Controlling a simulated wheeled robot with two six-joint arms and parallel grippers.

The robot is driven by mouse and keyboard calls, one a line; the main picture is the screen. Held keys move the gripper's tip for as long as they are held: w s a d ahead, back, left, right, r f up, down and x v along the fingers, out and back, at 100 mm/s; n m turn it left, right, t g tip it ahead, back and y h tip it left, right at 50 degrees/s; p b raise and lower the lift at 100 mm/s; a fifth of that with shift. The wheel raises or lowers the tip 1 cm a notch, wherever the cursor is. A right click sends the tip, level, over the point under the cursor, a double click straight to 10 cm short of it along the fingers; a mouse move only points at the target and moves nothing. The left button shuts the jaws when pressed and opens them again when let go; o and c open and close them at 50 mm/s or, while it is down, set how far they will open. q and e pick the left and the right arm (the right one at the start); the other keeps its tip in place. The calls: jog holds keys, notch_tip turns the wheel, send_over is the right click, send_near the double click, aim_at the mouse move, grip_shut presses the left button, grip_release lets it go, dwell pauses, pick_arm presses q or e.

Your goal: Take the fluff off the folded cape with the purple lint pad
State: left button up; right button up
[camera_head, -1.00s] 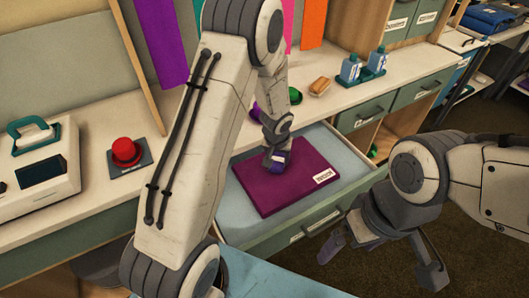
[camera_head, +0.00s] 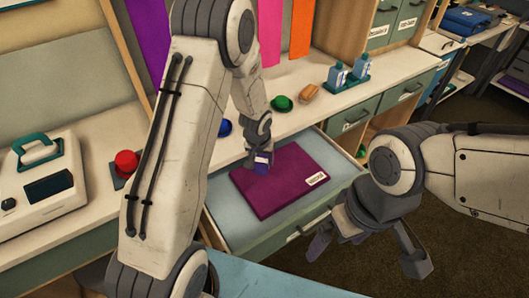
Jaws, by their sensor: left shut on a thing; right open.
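The folded cape (camera_head: 285,190) is a flat purple bundle with a white label at its right edge. It lies in an open drawer (camera_head: 225,205) with a pale lining. My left gripper (camera_head: 260,153) is shut on the purple lint pad (camera_head: 262,163), low at the cape's back left part. The pad seems to touch the cape, but the exact contact is hard to see. I cannot make out any fluff on the cape. My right gripper (camera_head: 368,248) is open and empty, in front of the drawer's right side.
A red button (camera_head: 127,162) and a white machine (camera_head: 40,178) stand left. My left arm hides part of the counter.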

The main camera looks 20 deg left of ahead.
pick_arm(q)
jog(key=shift+r+p, duration=0.95)
jog(key=shift+r, duration=0.45)
